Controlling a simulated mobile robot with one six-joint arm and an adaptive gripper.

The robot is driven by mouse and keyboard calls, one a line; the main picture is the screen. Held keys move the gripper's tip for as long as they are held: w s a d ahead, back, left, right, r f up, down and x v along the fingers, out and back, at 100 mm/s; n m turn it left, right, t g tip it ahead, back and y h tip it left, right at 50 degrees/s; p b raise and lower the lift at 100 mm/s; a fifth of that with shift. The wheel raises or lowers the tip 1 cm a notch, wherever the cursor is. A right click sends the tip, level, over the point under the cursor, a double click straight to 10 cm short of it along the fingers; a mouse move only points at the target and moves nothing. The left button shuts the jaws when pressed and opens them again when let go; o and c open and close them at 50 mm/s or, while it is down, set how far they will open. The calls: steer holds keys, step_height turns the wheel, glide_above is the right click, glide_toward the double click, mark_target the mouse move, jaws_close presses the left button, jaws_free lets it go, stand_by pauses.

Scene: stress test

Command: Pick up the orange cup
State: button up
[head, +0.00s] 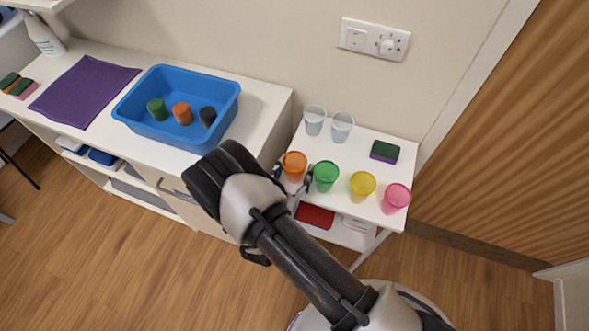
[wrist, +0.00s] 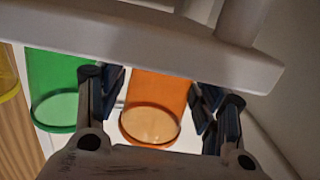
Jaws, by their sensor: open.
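The orange cup (head: 294,164) stands on the small white side table, at the left end of a row of coloured cups. In the wrist view the orange cup (wrist: 155,105) shows between the two fingers of my gripper (wrist: 160,108). My gripper also shows in the head view (head: 291,178), with one finger on each side of the cup. It is open, and a gap shows between the cup and the right finger in the wrist view. The left finger is close to the cup; I cannot tell whether it touches.
A green cup (head: 326,175) stands close beside the orange one, then a yellow cup (head: 362,184) and a pink cup (head: 397,196). Two clear cups (head: 314,120) and a sponge (head: 385,151) are behind. A blue tub (head: 165,135) sits on the counter at left.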

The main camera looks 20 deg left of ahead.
steer(key=shift+c, duration=0.3)
steer(key=c, duration=0.5)
steer(key=shift+o, duration=0.2)
steer(key=shift+r, duration=0.15)
